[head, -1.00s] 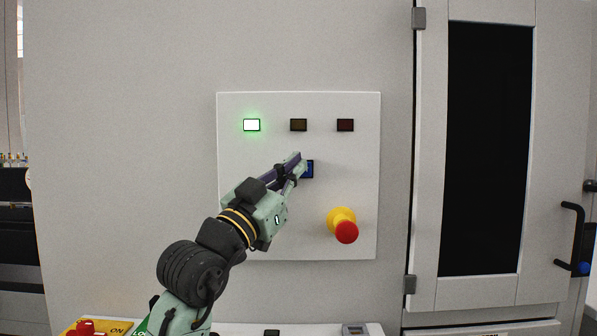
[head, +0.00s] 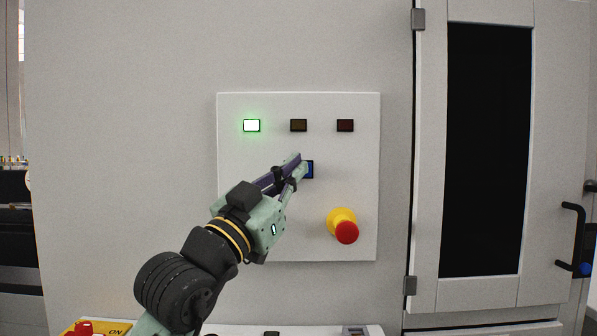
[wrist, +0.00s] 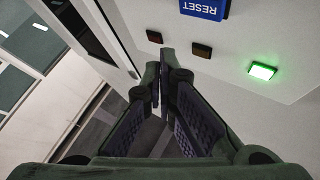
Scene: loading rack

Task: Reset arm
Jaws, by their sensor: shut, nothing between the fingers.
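My gripper (head: 299,165) is shut with nothing between its fingers. In the head view its tips are in front of the white control panel (head: 240,190), overlapping the left part of the blue button (head: 310,169). In the wrist view the shut fingertips (wrist: 163,68) lie below the blue button (wrist: 205,8), which reads RESET, with a gap in the picture between them. Whether the tips touch the panel cannot be told. My arm reaches up from the lower left.
The panel has a lit green lamp (head: 251,125), an unlit amber lamp (head: 298,125) and an unlit red lamp (head: 345,125). A red emergency stop knob (head: 346,232) on a yellow base juts out lower right. A cabinet door (head: 430,150) with a dark window and black handle (head: 572,240) stands right.

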